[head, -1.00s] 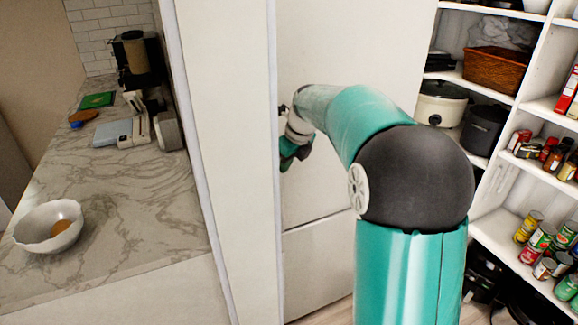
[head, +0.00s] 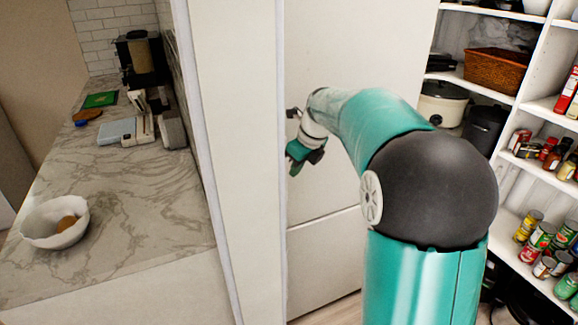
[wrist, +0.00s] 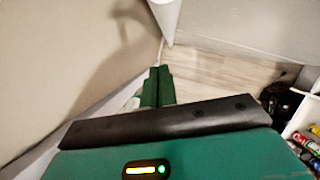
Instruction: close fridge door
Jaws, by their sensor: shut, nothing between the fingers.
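The fridge door (head: 335,180) is a tall, pale, flat panel behind my arm in the head view, with a horizontal seam across its lower part. It looks nearly flat, but its left edge is hidden behind a white upright panel, so I cannot tell how far open it is. My gripper (head: 293,165) is at the door's left side, close to the upright panel, pointing down. In the wrist view the green fingers (wrist: 157,86) are together and empty. A pale surface with a shadow lies left of them; contact cannot be told.
The white upright panel (head: 240,170) stands close on the left. Beyond it, a marble counter (head: 130,215) holds a white bowl (head: 42,222). Open pantry shelves (head: 540,105) with cans and pots stand on the right. Bare wood floor (wrist: 215,75) shows in the wrist view.

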